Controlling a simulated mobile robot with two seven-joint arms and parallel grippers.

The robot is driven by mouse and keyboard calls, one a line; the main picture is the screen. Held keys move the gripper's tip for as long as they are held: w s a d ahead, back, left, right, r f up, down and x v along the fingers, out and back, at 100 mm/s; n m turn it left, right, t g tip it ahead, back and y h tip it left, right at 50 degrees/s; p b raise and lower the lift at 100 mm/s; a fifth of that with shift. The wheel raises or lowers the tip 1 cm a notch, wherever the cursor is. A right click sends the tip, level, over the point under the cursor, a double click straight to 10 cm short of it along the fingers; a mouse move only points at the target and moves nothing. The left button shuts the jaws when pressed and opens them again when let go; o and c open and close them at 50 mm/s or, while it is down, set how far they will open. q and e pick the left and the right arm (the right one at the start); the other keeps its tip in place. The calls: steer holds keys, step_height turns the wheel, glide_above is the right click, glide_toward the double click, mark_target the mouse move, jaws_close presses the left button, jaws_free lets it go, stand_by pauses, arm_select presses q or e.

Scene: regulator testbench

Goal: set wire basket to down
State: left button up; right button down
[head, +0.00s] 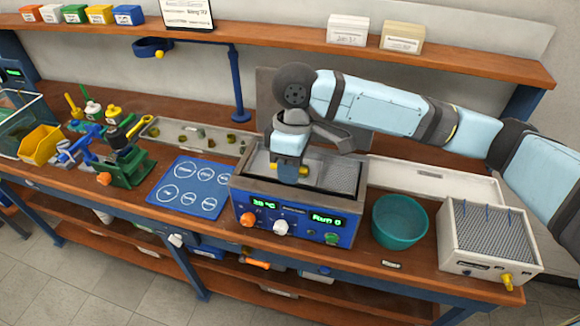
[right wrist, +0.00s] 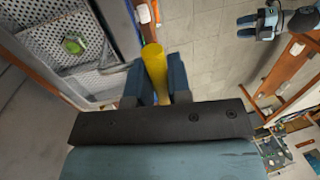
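The wire basket (head: 338,176) is a grey mesh tray within the rim of the blue-fronted bath (head: 240,205). Its height against the bath's rim is hard to judge. In the right wrist view the mesh basket (right wrist: 45,42) is at upper left, with a small green piece (right wrist: 72,46) on it. My right gripper (head: 290,166) is over the bath, its fingers on either side of a yellow handle (right wrist: 154,70), apparently shut on it. The gripper hides part of the basket. My left gripper (right wrist: 243,26) shows small in the right wrist view, its fingers apart and empty.
A teal bowl (head: 400,222) stands right of the bath, then a white mesh-topped unit (head: 470,262) with a yellow knob. A blue mat (head: 190,188) lies to the left. A long shelf (head: 300,42) runs behind. A pale tray (head: 440,180) lies behind the bowl.

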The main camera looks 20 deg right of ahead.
step_height(320, 180, down, 7)
steer(key=p, duration=0.1)
steer(key=shift+s+p, duration=0.15)
steer(key=shift+p, duration=0.2)
steer(key=c, duration=1.4)
jaws_free()
steer(key=shift+o, duration=0.2)
steer(key=r, duration=0.4)
steer(key=w+d+r, duration=0.1)
steer(key=r, duration=0.4)
steer(key=w+r+b, duration=0.1)
steer(key=r, duration=0.3)
steer(key=shift+w+d+r, duration=0.1)
steer(key=shift+d+r, duration=0.1)
steer(key=shift+r, duration=0.2)
